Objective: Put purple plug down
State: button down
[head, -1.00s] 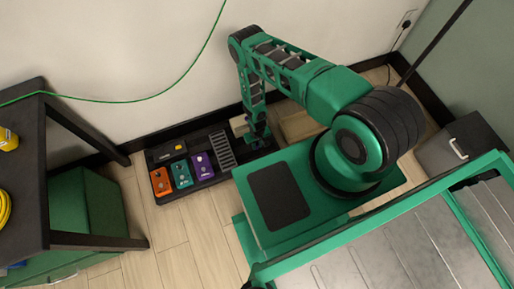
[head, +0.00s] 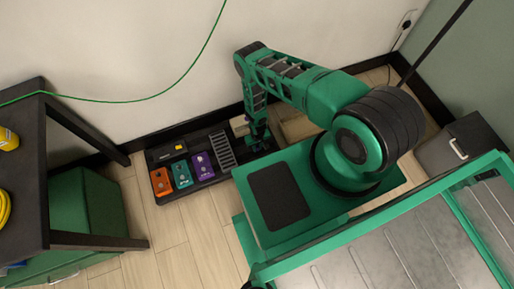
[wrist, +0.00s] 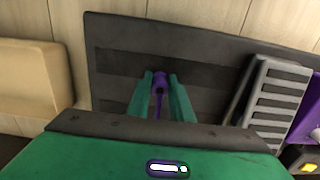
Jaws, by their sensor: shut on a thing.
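My gripper (wrist: 160,98) is shut on the purple plug (wrist: 160,82), which sits between its two green fingers in the wrist view. A thin purple strip hangs below the plug's head. Behind it lies the dark pedalboard (wrist: 115,62); I cannot tell whether the plug touches it. In the head view my gripper (head: 259,143) is low at the right end of the pedalboard (head: 207,183). The plug cannot be made out there.
Orange (head: 161,181), teal (head: 181,174) and purple (head: 202,165) pedals stand on the board, left of a ribbed grey pedal (head: 222,151). A tan box (head: 297,126) is right of my gripper. The wall is close behind. A dark table (head: 60,150) stands at left.

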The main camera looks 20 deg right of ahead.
jog(key=shift+f, duration=0.2)
jog(key=shift+f, duration=0.15)
jog(key=c, duration=1.6)
grip_release()
